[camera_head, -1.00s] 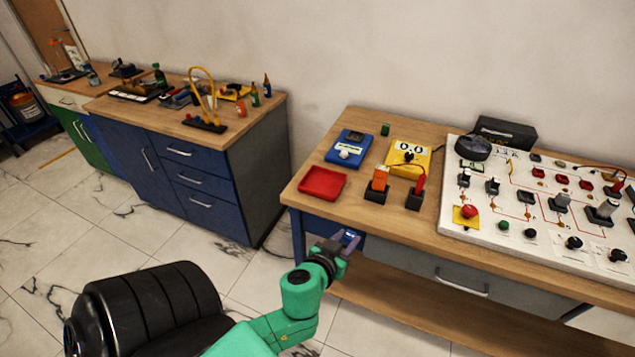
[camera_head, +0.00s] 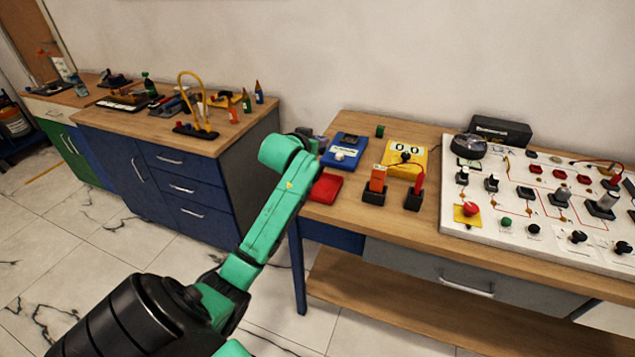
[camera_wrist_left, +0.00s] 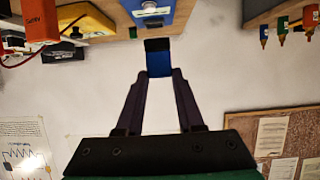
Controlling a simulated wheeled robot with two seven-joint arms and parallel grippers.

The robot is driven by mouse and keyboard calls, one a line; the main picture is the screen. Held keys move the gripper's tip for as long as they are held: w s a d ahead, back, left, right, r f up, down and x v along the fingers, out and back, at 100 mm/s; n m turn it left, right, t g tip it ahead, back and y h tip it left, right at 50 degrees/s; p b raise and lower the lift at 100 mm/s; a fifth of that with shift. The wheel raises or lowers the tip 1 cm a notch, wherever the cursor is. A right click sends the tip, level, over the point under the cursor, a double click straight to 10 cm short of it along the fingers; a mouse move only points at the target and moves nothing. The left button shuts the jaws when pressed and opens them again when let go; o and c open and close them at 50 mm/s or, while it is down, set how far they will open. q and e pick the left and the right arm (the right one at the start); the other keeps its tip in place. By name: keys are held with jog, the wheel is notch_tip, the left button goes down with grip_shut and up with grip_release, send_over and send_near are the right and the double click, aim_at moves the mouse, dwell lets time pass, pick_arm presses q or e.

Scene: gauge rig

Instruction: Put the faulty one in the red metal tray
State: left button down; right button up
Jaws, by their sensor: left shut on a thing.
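The red metal tray (camera_head: 327,187) lies at the left front of the right-hand bench, partly covered by my left arm. My left gripper (camera_wrist_left: 158,80) is shut on a small blue block with a black end (camera_wrist_left: 158,62). In the head view the jaws are mostly hidden behind my green arm, near the bench's left edge. An orange block (camera_head: 377,179) stands in a black holder, beside a red-handled piece (camera_head: 417,186) in another black holder. The pictures do not mark which one is faulty. My right gripper is not in view.
A blue instrument (camera_head: 346,149) sits behind the tray, and a yellow meter (camera_head: 404,160) reading 0.0 stands right of it. A small green block (camera_head: 380,131) is at the back. A white circuit board (camera_head: 520,217) fills the right. A second cabinet (camera_head: 185,175) stands left.

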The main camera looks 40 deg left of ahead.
pick_arm(q)
notch_tip(320, 180, down, 14)
jog(key=shift+a+r, duration=0.1)
jog(key=shift+r, duration=0.05)
jog(key=c, duration=0.5)
grip_release()
jog(key=shift+c, duration=0.2)
